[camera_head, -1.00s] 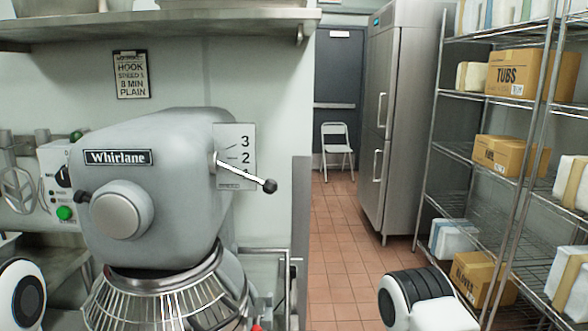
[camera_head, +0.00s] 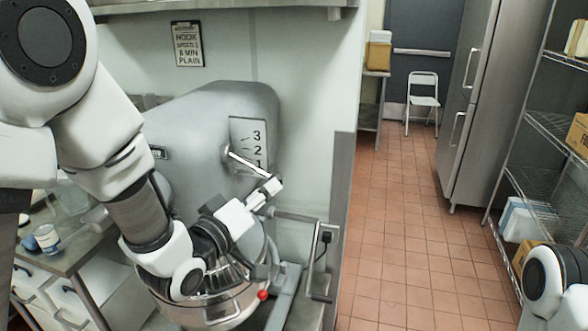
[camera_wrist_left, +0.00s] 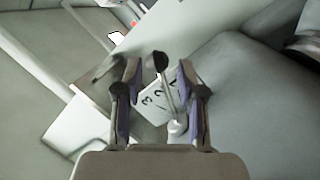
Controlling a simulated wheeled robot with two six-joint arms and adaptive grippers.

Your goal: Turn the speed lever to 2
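The mixer (camera_head: 200,110) has a number plate (camera_head: 247,132) on its side, reading 3, 2, 1 from top to bottom. The speed lever (camera_head: 246,163) is a thin pale rod that slopes down to the right across the plate, near the 1. My left gripper (camera_head: 268,190) is at the lever's outer end and partly hides it. In the left wrist view the fingers (camera_wrist_left: 158,72) are apart, with the lever's black knob (camera_wrist_left: 160,62) and rod seen between them. I cannot tell whether they touch it. My right gripper is out of view.
The mixer's bowl and wire guard (camera_head: 215,300) are below my left arm. A steel counter (camera_head: 75,245) with cups is at left. A metal rail (camera_head: 310,225) stands right of the bowl. Open tiled floor (camera_head: 400,240) lies right, before a tall fridge (camera_head: 470,100) and wire shelves.

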